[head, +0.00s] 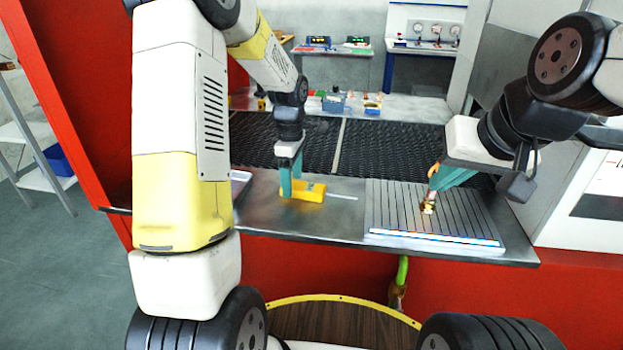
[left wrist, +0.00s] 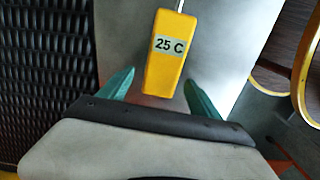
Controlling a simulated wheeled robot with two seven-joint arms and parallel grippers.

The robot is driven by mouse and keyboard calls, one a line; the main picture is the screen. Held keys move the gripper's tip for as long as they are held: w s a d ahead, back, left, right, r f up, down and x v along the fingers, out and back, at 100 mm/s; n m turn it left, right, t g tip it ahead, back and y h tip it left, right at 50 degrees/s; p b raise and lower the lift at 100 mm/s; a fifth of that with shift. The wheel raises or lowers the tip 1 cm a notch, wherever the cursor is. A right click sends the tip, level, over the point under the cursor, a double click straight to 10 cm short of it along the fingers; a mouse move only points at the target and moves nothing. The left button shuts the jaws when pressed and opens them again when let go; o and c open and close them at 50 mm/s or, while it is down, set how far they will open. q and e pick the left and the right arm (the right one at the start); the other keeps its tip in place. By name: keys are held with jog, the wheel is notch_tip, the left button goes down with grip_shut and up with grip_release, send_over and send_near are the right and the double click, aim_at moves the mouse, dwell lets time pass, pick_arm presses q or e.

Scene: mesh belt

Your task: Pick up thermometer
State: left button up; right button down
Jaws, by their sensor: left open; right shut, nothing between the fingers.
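The thermometer is a yellow block (head: 312,194) with a thin metal probe pointing right, lying on the grey metal counter (head: 335,228). In the left wrist view the yellow thermometer (left wrist: 168,72) shows a "25 C" display. My left gripper (head: 291,188) is open, pointing down at the thermometer's left end. In the left wrist view its green fingers (left wrist: 160,82) stand on either side of the yellow body; I cannot tell whether they touch it. My right gripper (head: 432,178) is shut and empty, over the grooved plate at the right.
A small brass fitting (head: 429,206) stands on the grooved plate (head: 385,220), just below my right gripper. A dark mesh belt (head: 385,148) runs behind the counter. A tray (head: 240,178) lies at the left, partly hidden by my arm. The counter's front middle is clear.

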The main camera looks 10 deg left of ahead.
pick_arm(q)
jog(key=shift+f, duration=0.75)
grip_shut()
jog(key=shift+r, duration=0.1)
jog(key=shift+r, duration=0.4)
jog(key=r, duration=0.3)
jog(key=shift+s+d, duration=0.1)
jog(key=shift+s, duration=0.1)
jog(key=s+d, duration=0.1)
jog(key=s, duration=0.4)
jog(key=s+d, duration=0.1)
jog(key=s, duration=0.4)
jog(key=s+d+r, duration=0.1)
jog(key=s, duration=0.4)
jog(key=shift+s, duration=0.2)
